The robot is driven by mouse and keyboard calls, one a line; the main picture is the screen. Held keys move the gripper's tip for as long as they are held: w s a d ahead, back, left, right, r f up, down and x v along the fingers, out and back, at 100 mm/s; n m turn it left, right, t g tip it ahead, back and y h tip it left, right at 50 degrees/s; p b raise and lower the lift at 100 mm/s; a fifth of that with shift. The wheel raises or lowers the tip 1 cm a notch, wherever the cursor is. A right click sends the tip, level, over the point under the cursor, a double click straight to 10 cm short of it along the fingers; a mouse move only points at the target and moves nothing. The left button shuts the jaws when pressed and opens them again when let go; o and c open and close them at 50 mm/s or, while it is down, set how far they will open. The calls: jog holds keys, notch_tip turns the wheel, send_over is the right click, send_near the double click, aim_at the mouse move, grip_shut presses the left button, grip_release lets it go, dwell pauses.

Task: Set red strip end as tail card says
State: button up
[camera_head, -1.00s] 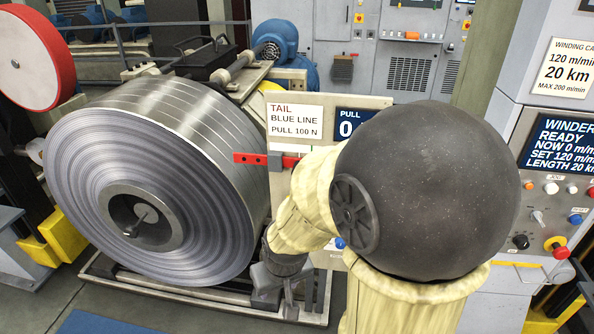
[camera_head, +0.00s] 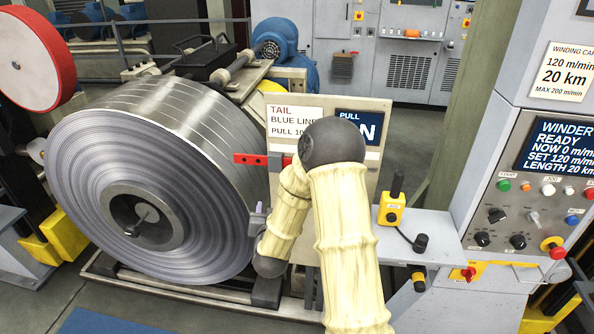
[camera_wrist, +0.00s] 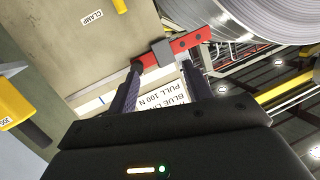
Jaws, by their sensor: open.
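The red strip end (camera_head: 248,159) sticks out beside the coil with dark spots along it, and a grey block (camera_head: 275,161) sits across it. The white tail card (camera_head: 290,113) reads TAIL, BLUE LINE, with the pull line partly hidden by my arm. In the wrist view, my gripper (camera_wrist: 160,66) is open, its two fingertips apart and close to the red strip (camera_wrist: 188,41) and its grey block (camera_wrist: 162,50). Whether a finger touches the strip is unclear. The card shows upside down and reads PULL 100 N.
The big steel coil (camera_head: 100,190) stands at left. A yellow control box (camera_head: 391,210) stands on a grey shelf at right. The winder panel (camera_head: 560,143) reads READY. A CLAMP label (camera_wrist: 92,18) shows in the wrist view.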

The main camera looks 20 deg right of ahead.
jog(key=d+m+h, duration=0.2)
jog(key=d+h, duration=0.1)
jog(key=s+d+m+h, duration=0.1)
jog(key=shift+d+r, duration=0.15)
jog(key=shift+r, duration=0.1)
jog(key=p+x, duration=0.1)
jog(key=x, duration=0.4)
jog(key=p+x, duration=0.2)
jog(key=x, duration=0.4)
jog(key=p+x, duration=0.2)
jog(key=x, duration=0.4)
jog(key=shift+w+d+r, duration=0.15)
jog(key=shift+d+r, duration=0.05)
jog(key=shift+r, duration=0.2)
grip_shut()
